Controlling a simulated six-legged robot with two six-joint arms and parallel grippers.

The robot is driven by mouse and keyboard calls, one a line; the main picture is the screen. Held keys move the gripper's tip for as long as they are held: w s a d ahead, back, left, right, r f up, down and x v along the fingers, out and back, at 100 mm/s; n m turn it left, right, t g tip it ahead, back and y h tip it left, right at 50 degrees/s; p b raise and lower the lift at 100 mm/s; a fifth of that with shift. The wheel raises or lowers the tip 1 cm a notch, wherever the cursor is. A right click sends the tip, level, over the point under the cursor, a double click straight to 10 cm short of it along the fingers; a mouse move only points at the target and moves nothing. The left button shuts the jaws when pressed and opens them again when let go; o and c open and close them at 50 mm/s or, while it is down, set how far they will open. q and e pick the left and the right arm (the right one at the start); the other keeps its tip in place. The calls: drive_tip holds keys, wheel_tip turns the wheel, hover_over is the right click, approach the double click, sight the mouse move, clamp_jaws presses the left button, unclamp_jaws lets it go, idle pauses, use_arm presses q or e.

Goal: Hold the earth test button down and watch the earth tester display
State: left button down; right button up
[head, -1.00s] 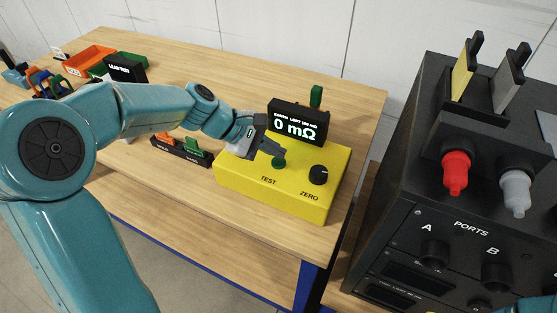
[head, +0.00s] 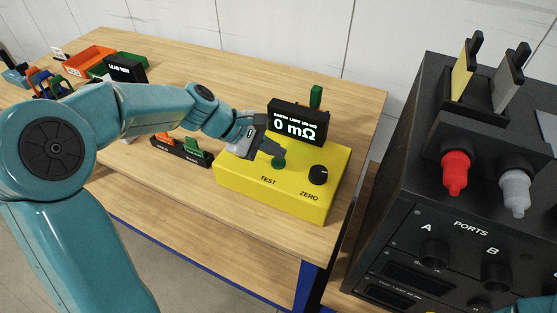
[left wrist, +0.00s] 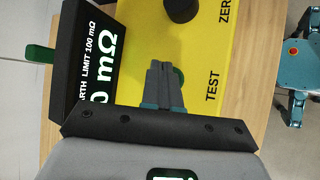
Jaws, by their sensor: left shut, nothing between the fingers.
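The yellow earth tester (head: 275,197) stands on the wooden table. Its display (head: 298,124) reads "0 mΩ" with a line of small text above, partly legible as a limit of 100 mΩ. The green test button (head: 278,163) sits above the word TEST; in the left wrist view the button (left wrist: 179,76) is largely hidden behind the fingers. My left gripper (head: 272,151) is shut and empty, its fingertips at the button. I cannot tell whether they press it. The fingers also show in the left wrist view (left wrist: 166,75). My right gripper is not in view.
A black ZERO knob (head: 318,175) is on the tester's right. A black rack unit (head: 400,150) with red and grey plugs stands at right. A black holder (head: 180,152) with orange and green pieces lies left of the tester. Trays (head: 90,60) stand at the back left.

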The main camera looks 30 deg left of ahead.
sight(275, 162)
use_arm(q)
drive_tip(key=shift+f, duration=0.15)
drive_tip(key=shift+f+b, duration=0.3)
drive_tip(key=shift+b, duration=0.05)
drive_tip(key=shift+f+b, duration=0.3)
drive_tip(key=shift+f, duration=0.1)
idle(0.6)
drive_tip(key=shift+r, duration=0.1)
idle(0.9)
drive_tip(key=shift+r+p, duration=0.75)
wheel_tip(275, 162, up, 5)
drive_tip(key=p, duration=0.4)
drive_tip(key=shift+w, duration=0.1)
